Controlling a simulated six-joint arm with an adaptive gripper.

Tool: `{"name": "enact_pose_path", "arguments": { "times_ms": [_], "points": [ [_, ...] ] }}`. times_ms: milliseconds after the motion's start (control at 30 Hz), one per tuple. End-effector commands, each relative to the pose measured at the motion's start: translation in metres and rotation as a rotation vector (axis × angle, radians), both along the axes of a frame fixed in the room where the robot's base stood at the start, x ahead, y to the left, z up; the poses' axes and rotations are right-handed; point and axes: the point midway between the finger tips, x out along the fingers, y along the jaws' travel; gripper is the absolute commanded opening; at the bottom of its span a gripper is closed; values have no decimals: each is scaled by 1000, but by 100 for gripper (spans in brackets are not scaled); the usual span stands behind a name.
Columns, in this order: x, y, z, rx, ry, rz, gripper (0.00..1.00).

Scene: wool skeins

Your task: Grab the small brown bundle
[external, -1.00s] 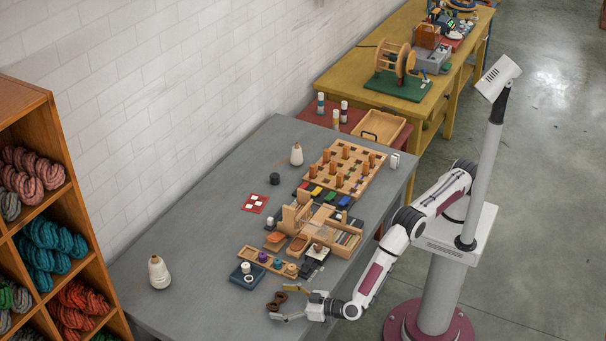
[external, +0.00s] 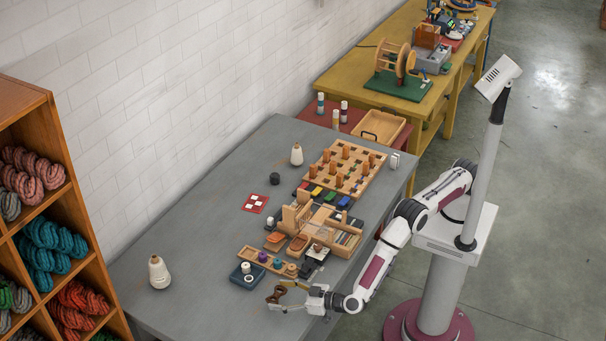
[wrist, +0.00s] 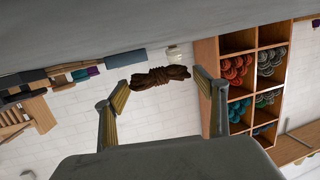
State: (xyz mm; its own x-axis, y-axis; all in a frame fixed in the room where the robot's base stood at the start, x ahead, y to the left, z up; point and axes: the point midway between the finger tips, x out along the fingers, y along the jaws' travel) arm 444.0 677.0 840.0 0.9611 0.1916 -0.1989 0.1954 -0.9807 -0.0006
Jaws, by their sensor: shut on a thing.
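The small brown bundle (external: 273,297) is a dark twisted skein at the near edge area of the grey table, below the small blue tray. My gripper (external: 280,295) is shut on it, with one finger on each side. In the wrist view the brown bundle (wrist: 160,76) lies crosswise between my two fingers, its middle twisted and its ends looped. The exact contact of the pads is too small to see. Whether the bundle is clear of the table top cannot be told for sure.
A dark blue tray (external: 237,277) with small white items stands close behind the bundle. A wooden rack with spools (external: 262,260) is just beyond it. A white cone (external: 159,273) stands to the left. The grey table between cone and tray is clear.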

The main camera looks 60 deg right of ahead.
Motion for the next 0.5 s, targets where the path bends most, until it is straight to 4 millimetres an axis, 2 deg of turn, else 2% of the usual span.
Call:
{"name": "enact_pose_path", "arguments": {
  "times_ms": [200, 500],
  "points": [
    [0, 1, 31, 1, -2, 0, 61],
    [0, 0, 59, 0, -1, 0, 61]
  ]
}}
